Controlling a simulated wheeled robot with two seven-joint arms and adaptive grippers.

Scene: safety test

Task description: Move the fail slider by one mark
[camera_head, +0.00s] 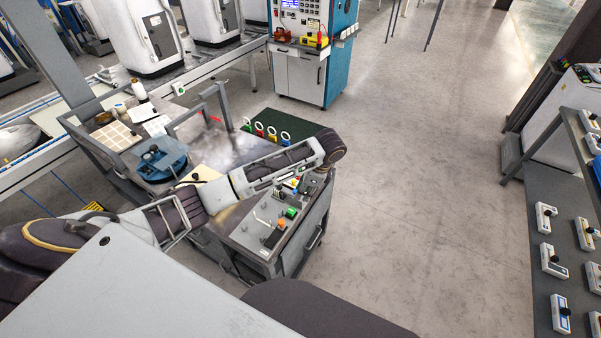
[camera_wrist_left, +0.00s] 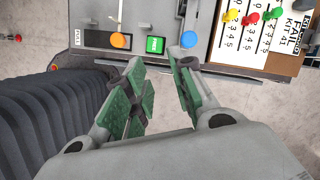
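In the left wrist view, a white numbered card (camera_wrist_left: 262,42) marked "FAIL" and "KIT 41" is at upper right. Yellow (camera_wrist_left: 231,15), red (camera_wrist_left: 254,18) and green (camera_wrist_left: 275,12) knobs stand over its number columns. I cannot tell which knob belongs to the fail slider. My left gripper (camera_wrist_left: 157,58) is open, its green-padded fingers apart with nothing between them. The fingertips are left of the card, near the panel's lower edge. I cannot tell whether they touch the panel. In the head view, my left arm reaches over the cart (camera_head: 272,228). My right gripper is not in view.
An orange knob (camera_wrist_left: 118,40), a green button (camera_wrist_left: 155,45) and a blue knob (camera_wrist_left: 189,39) sit on the panel near my fingertips. The head view shows a blue round fixture (camera_head: 162,160) on the bench and a shelf of switch boxes (camera_head: 551,262) at right. Open floor lies between.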

